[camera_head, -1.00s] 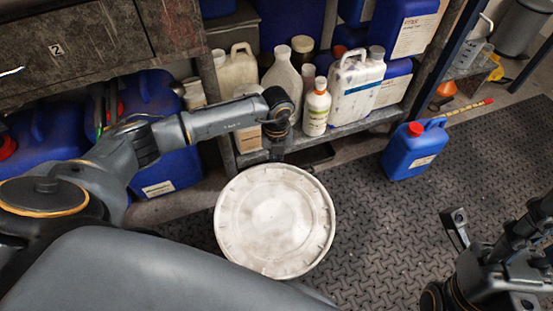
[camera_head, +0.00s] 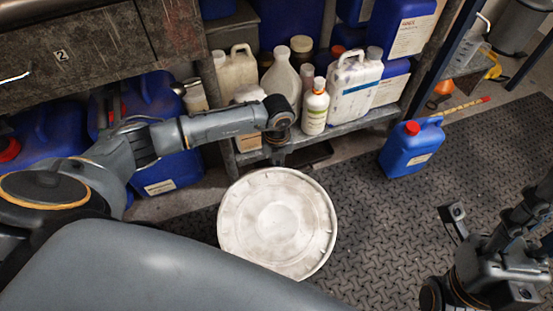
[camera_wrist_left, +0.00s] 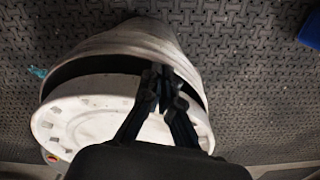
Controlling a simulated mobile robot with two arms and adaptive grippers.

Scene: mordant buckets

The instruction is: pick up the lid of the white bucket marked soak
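The round white lid (camera_head: 277,222) fills the lower middle of the head view and hides the bucket below it. In the left wrist view, the lid (camera_wrist_left: 85,122) lies apart from the white bucket (camera_wrist_left: 135,40), with a dark gap between them. My left gripper (camera_wrist_left: 165,85) is at the lid's edge, its fingers close together on the rim. In the head view, this gripper (camera_head: 277,158) is mostly hidden behind its own wrist, at the lid's far edge. My right gripper (camera_head: 490,255) is at the lower right, away from the lid; its finger state is unclear. No soak marking shows.
A low shelf (camera_head: 350,133) with several white bottles and jugs stands just behind the lid. A blue jug with a red cap (camera_head: 410,150) stands on the dark textured mat (camera_head: 375,220).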

